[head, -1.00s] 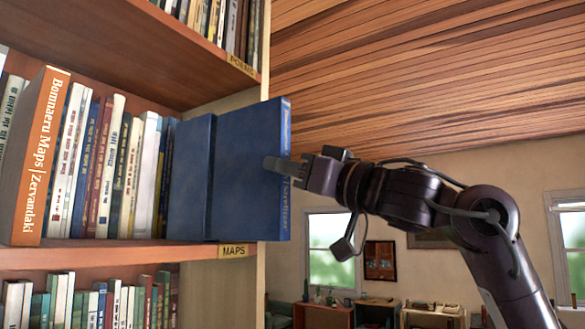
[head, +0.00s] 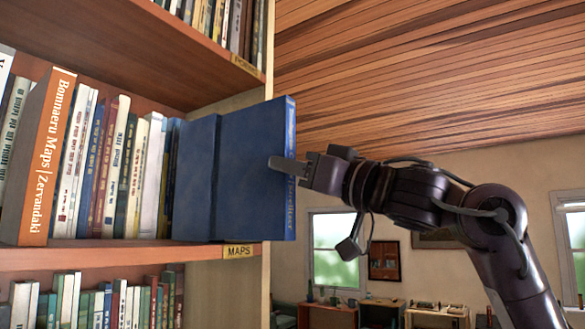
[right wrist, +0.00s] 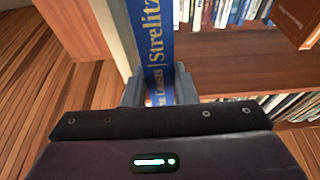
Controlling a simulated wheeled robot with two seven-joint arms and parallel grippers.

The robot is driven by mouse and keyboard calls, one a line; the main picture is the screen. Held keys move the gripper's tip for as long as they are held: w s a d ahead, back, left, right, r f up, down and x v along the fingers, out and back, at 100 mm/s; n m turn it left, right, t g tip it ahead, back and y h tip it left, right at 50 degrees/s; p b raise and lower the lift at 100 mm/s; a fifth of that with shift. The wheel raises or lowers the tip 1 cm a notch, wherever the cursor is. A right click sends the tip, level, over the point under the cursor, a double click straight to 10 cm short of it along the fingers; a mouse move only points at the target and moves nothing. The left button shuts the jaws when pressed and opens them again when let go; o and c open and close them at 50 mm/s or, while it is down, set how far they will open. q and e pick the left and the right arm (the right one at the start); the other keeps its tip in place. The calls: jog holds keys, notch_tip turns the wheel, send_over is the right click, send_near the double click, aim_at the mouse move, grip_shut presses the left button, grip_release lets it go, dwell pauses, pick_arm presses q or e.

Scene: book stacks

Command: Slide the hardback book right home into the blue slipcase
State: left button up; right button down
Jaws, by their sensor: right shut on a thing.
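The blue hardback book (head: 252,170) stands upright at the right end of the shelf. Its rear part is inside the blue slipcase (head: 194,180), and a large part sticks out beyond the slipcase's open edge. My right gripper (head: 283,166) is shut on the book near its spine, about mid-height, with one finger flat on the side cover. In the right wrist view the blue spine (right wrist: 158,45) with gold lettering runs between the two fingers of the gripper (right wrist: 158,88). The far finger is hidden in the head view. My left gripper is not in view.
The book and slipcase stand on the shelf board (head: 110,256), by the MAPS label (head: 238,251). A row of books (head: 120,170) fills the shelf to the left, with an orange book (head: 42,160) jutting out. Another shelf (head: 195,45) is above. The room to the right is open.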

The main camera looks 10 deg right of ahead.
aim_at(253, 172)
jog(key=shift+w+a+r, duration=0.1)
jog(key=shift+r, duration=0.05)
dwell(0.5)
jog(key=shift+w+a, duration=0.5)
jog(key=shift+a, duration=0.05)
jog(key=shift+w+a, duration=0.4)
dwell(0.6)
jog(key=shift+w+a, duration=0.5)
jog(key=shift+w+a, duration=0.35)
jog(key=shift+w, duration=0.05)
dwell(0.5)
jog(key=shift+w+a, duration=0.35)
jog(key=shift+a, duration=0.05)
jog(key=shift+w+a, duration=0.2)
jog(key=shift+w+a, duration=0.25)
jog(key=shift+w+a, duration=0.15)
jog(key=shift+w, duration=0.05)
